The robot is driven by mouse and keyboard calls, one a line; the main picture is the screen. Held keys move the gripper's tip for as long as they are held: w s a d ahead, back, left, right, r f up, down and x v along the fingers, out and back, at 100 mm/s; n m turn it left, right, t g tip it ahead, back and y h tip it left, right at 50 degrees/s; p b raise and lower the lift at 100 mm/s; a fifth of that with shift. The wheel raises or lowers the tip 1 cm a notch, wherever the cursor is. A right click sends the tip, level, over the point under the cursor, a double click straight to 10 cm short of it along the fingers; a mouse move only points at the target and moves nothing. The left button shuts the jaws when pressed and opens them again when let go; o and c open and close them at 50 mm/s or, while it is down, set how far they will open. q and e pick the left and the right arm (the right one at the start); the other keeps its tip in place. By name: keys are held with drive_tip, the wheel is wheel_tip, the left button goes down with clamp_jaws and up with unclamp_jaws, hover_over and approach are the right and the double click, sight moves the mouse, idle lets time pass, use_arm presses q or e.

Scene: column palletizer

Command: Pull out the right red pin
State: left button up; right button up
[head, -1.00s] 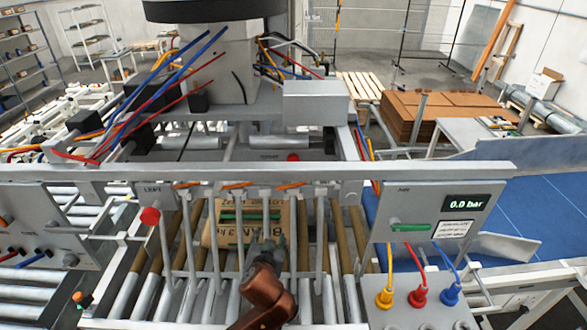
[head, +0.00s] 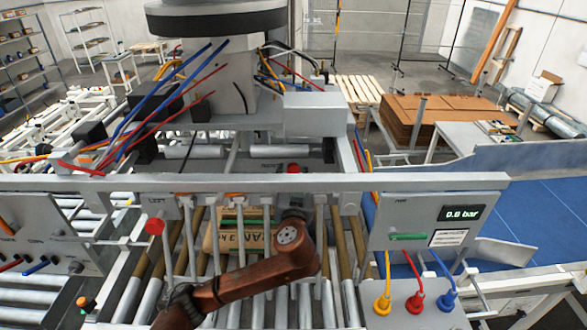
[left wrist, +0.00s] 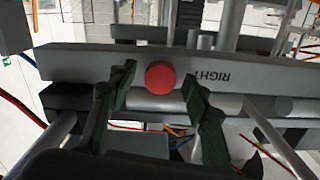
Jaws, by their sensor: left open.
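The right red pin (left wrist: 160,77) has a round red head on a grey bar marked RIGHT in the left wrist view. In the head view the red pin (head: 293,168) shows just beyond the front rail. My left gripper (left wrist: 158,73) is open, with one dark green finger on each side of the pin head. Gaps show between fingers and pin. In the head view my left gripper (head: 294,208) is at the front rail below the pin, its fingertips mostly hidden. My right gripper is in neither current view.
Another red pin (head: 155,227) sits by the LEFT label. A front rail (head: 350,183) and upright rods crowd the space above the rollers, where a brown sack (head: 228,238) lies. A panel (head: 415,222) reading 0.0 bar and coloured hoses stand at right.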

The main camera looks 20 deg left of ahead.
use_arm(q)
drive_tip(key=shift+w+a, duration=0.15)
drive_tip(key=shift+w, duration=0.3)
drive_tip(key=shift+c, duration=0.2)
clamp_jaws()
